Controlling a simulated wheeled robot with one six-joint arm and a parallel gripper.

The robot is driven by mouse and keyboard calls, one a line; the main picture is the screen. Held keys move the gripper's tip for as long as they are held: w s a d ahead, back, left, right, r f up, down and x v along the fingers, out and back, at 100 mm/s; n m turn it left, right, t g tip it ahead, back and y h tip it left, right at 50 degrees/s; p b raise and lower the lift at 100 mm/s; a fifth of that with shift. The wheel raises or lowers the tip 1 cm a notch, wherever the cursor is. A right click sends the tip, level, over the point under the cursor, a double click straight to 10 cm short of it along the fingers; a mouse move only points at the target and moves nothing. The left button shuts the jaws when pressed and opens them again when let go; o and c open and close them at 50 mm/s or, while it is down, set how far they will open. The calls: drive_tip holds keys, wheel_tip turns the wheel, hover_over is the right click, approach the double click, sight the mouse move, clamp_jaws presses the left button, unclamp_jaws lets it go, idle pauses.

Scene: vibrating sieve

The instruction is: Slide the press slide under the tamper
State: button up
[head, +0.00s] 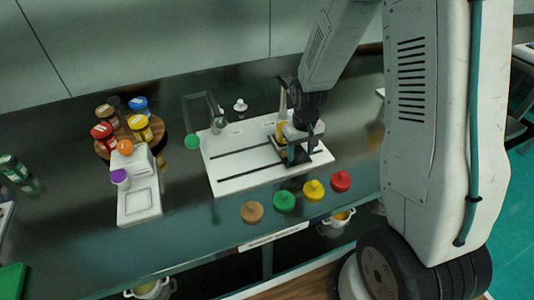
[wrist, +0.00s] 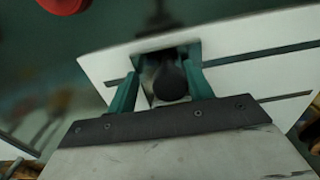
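The press slide (head: 312,158) appears as a dark plate at the right end of a white slotted board (head: 232,179). My gripper (head: 297,150) is over it, pointing down, and hides part of it. In the wrist view my gripper (wrist: 162,62) has its two teal fingers spread on either side of a dark rounded knob (wrist: 170,82). A gap shows between the left finger and the knob; contact on the right is unclear. A metal post (head: 215,112) with a green ball (head: 193,141) at the board's left end looks like the tamper's press.
Several coloured knobbed lids (head: 284,201) lie in front of the board. A round wooden tray (head: 128,139) with jars and a white device (head: 138,190) stand to the left. The slots between the slide and the left end look clear.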

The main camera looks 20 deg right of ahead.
drive_tip(key=shift+d, duration=2.55)
drive_tip(key=o, duration=1.1)
wheel_tip(320, 180, up, 9)
